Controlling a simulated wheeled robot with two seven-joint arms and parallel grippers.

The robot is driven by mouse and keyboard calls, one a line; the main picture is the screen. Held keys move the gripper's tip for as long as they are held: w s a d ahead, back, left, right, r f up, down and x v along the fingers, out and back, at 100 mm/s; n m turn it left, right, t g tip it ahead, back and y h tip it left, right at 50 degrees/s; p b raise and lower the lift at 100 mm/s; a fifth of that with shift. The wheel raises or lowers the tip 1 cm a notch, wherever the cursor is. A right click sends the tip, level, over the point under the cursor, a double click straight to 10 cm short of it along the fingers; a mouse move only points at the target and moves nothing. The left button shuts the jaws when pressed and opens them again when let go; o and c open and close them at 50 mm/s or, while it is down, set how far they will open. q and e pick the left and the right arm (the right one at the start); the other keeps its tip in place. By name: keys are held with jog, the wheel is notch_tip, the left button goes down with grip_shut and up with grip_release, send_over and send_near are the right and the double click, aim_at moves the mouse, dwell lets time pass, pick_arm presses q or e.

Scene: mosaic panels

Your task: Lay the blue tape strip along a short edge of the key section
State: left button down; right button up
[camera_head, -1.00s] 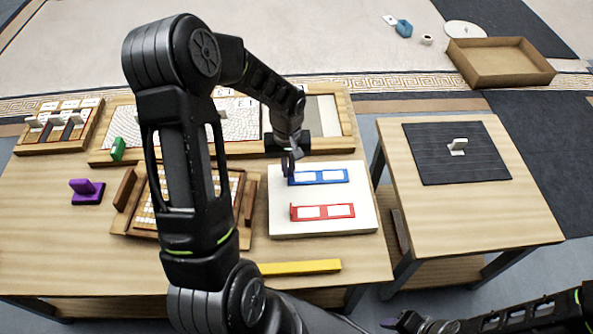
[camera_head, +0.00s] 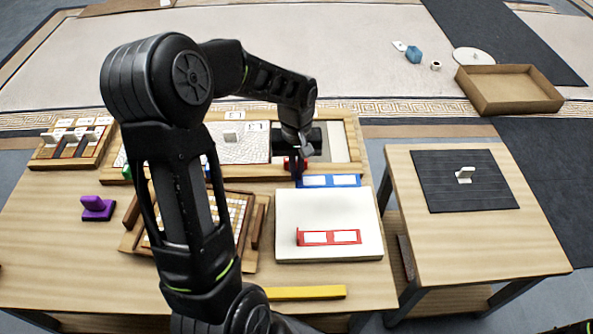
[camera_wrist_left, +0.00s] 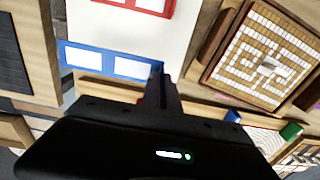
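The blue tape strip (camera_head: 333,181), with two white patches, is off the white board and just beyond its back edge; it also shows in the wrist view (camera_wrist_left: 85,58). My left gripper (camera_head: 298,174) is shut on the strip's left end in the head view; its finger (camera_wrist_left: 160,78) covers that end in the wrist view. The key section, a white and tan key-pattern mosaic (camera_wrist_left: 245,55), lies in a wooden frame left of the board, largely hidden behind my left arm in the head view.
A red strip (camera_head: 330,237) lies on the white board (camera_head: 300,210). A yellow bar (camera_head: 305,293) lies in front. A long wooden tray (camera_head: 340,118) with pale panels stands behind. A purple handled block (camera_head: 97,208) is at left. A side table (camera_head: 500,240) holds a dark panel (camera_head: 440,190).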

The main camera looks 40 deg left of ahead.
dwell(0.3)
pick_arm(q)
jog(key=w+d+r+m, duration=0.4)
jog(key=w+d+r, duration=0.1)
jog(key=d+r, duration=0.2)
jog(key=w+d+r+m, duration=0.4)
jog(key=w+d+r, duration=0.2)
jog(key=d, duration=0.4)
jog(key=shift+r, duration=0.45)
